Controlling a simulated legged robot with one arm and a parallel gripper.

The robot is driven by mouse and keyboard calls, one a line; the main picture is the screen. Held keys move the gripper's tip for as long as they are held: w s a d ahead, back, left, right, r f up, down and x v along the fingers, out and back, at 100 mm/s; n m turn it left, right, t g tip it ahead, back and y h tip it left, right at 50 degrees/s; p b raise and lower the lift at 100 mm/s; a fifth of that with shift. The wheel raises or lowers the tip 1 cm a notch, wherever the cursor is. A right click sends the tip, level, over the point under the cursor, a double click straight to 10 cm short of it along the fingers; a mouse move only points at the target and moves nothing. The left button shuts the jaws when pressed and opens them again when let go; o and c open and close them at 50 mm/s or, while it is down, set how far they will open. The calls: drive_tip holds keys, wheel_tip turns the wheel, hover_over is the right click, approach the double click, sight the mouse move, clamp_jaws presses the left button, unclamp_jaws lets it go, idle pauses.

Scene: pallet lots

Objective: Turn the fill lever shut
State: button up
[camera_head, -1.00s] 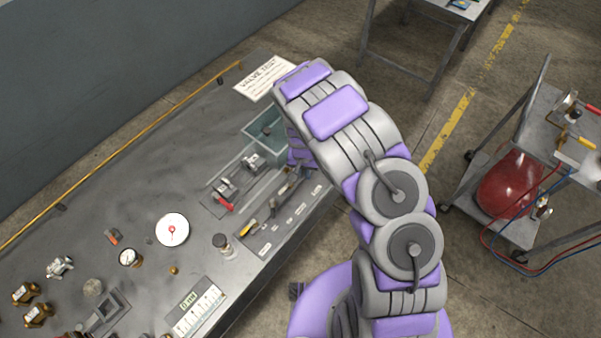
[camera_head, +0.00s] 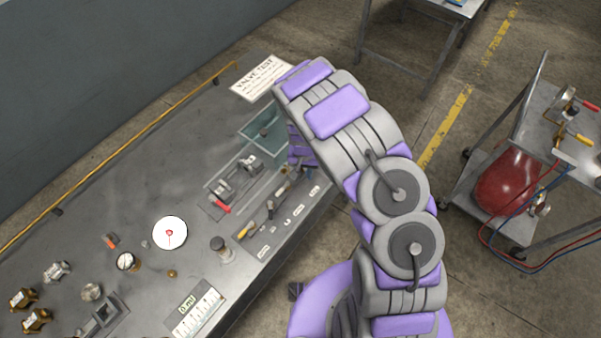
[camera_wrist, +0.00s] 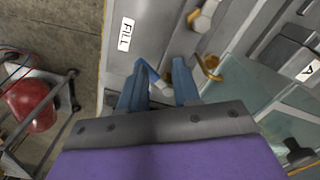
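The FILL label (camera_wrist: 127,34) is on the bench panel in the wrist view, just beyond my left finger. My gripper (camera_wrist: 159,72) has two blue fingers that stand apart over the panel. A pale grey piece, perhaps the fill lever (camera_wrist: 153,75), shows in the gap between the fingers near the left one; I cannot tell whether they touch it. A brass hooked part (camera_wrist: 208,68) is right of the right finger. In the head view my arm hides the gripper's fingertips at the bench's right end. A row of levers and labels runs along the bench's front edge.
A clear tank (camera_head: 263,130) stands beside the levers. A red-handled valve (camera_head: 221,207), a white dial (camera_head: 169,232) and brass fittings (camera_head: 36,320) sit on the bench. A cart with a red cylinder (camera_head: 507,183) stands to the right, with open floor between.

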drive_tip(key=shift+w+d+r, duration=0.2)
drive_tip(key=shift+w+r, duration=0.25)
wheel_tip(320, 180, up, 18)
drive_tip(key=p, duration=0.4)
drive_tip(key=shift+a+r, duration=0.15)
drive_tip(key=shift+a, duration=0.15)
idle(1.2)
drive_tip(key=shift+s, duration=0.1)
idle(0.4)
wheel_tip(320, 180, up, 17)
drive_tip(key=b, duration=0.1)
idle(0.4)
